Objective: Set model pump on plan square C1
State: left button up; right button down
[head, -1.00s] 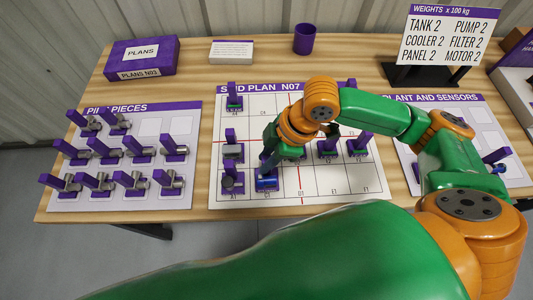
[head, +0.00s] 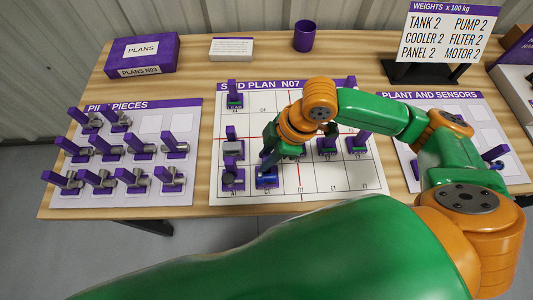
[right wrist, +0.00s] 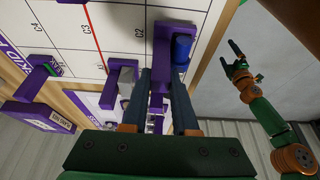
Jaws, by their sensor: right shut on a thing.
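The model pump, a blue cylinder on a purple base (head: 267,182), is at square C1 on the front row of the skid plan (head: 335,180). My right gripper (head: 266,163) reaches down to it from above and is shut on its purple upright. In the right wrist view the blue cylinder (right wrist: 181,49) shows just beyond the fingers (right wrist: 166,80). The base appears to be at the board surface; I cannot tell if it rests fully. My left gripper (right wrist: 231,53) shows in the right wrist view, empty, with fingers apart, away from the board.
A purple-based piece (head: 232,179) stands close left of the pump at A1, and a grey one (head: 233,150) behind that. Other pieces (head: 327,148) stand to the right. The pipe pieces board (head: 70,198) is at left. Front squares right of C1 are clear.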

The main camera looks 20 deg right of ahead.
jog(key=shift+f, duration=0.6)
jog(key=c, duration=0.6)
grip_release()
jog(key=shift+r+p, duration=0.65)
jog(key=shift+p, duration=0.1)
notch_tip(320, 180, up, 7)
jog(key=p, duration=0.9)
jog(key=shift+r, duration=0.1)
